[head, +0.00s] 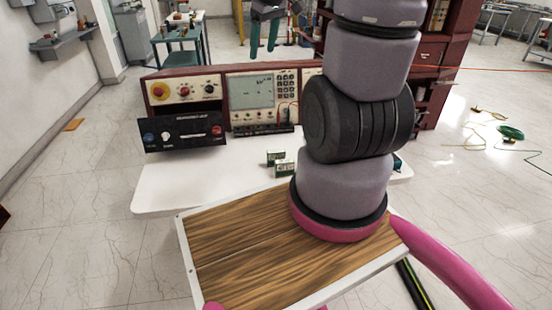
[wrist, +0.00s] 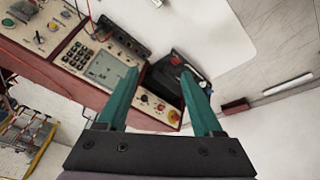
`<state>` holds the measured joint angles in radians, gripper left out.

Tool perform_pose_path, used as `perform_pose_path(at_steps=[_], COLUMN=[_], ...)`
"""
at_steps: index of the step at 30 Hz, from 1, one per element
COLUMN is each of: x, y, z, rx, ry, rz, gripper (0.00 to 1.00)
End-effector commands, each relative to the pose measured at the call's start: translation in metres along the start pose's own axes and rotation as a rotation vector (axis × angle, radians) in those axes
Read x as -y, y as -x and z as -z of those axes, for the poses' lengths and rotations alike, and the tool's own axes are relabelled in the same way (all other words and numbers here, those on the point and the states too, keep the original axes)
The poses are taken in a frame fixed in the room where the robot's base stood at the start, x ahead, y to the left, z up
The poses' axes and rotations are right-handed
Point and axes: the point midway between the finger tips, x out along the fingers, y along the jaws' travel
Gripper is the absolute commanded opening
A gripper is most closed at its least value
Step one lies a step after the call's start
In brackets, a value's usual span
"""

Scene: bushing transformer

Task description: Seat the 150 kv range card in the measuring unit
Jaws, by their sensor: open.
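Two small green-and-white cards, the nearer (head: 284,168) and the farther (head: 276,157), stand close together on the white table; their labels are too small to read, so I cannot tell which is 150 kv. The console with a screen and keypad (head: 252,92), seemingly the measuring unit, stands at the table's back and shows in the wrist view (wrist: 103,68). A dark strip (head: 262,130) lies along its front; I cannot make out a card slot. My gripper (head: 263,52) is open and empty, raised above and behind the console, its teal fingers (wrist: 159,72) apart.
A black panel box with knobs (head: 184,135) stands at the table's left, before a control panel with a red-yellow button (head: 158,91). The white table (head: 190,185) is mostly bare at the front left. A dark red cabinet (head: 432,65) stands behind at right.

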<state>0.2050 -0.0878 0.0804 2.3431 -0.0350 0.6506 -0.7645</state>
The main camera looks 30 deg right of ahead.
Motion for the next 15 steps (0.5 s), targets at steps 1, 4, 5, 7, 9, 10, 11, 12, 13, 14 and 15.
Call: perform_pose_path(at_steps=[1, 4, 5, 7, 9, 10, 11, 12, 13, 14, 15], x=[-0.010, -0.027, -0.032, -0.041, -0.049, -0.052, -0.054, -0.056, -0.058, -0.059, -0.059], y=[-0.025, -0.070, -0.084, -0.116, -0.149, -0.164, -0.178, -0.196, -0.208, -0.221, -0.235], z=[-0.001, -0.004, -0.006, -0.012, -0.021, -0.025, -0.030, -0.036, -0.042, -0.046, -0.053], rx=[0.036, 0.083, 0.095, 0.119, 0.139, 0.145, 0.150, 0.154, 0.156, 0.156, 0.156], ry=[0.065, 0.213, 0.258, 0.362, 0.462, 0.506, 0.548, 0.603, 0.640, 0.676, 0.721], rz=[0.014, 0.042, 0.052, 0.082, 0.117, 0.133, 0.149, 0.171, 0.188, 0.203, 0.222], gripper=[0.68, 0.68, 0.68, 0.68, 0.68, 0.68, 0.68, 0.68, 0.68, 0.68, 0.68])
